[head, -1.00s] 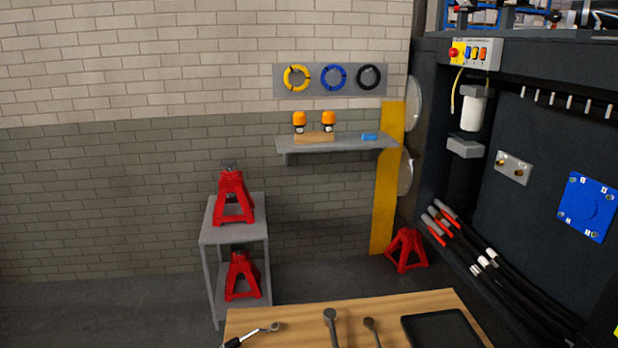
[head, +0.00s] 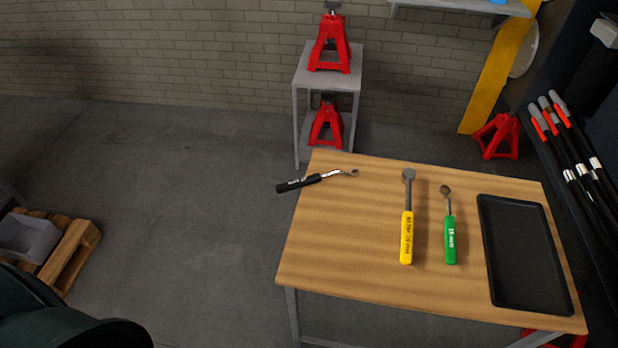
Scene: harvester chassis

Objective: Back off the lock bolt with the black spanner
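The black spanner (head: 318,180) lies at the left edge of the wooden table, its black handle sticking out past the edge and its metal ring end pointing right. A yellow-handled tool (head: 407,222) and a green-handled tool (head: 449,228) lie upright in the picture to its right. Neither gripper shows. The lock bolt cannot be made out in this view.
The wooden table (head: 350,245) also holds a black tray (head: 525,250) at its right. Behind stands a grey shelf stand (head: 299,80) with red jack stands (head: 329,45). A pallet (head: 75,250) with a grey bin lies at lower left. Floor left of the table is clear.

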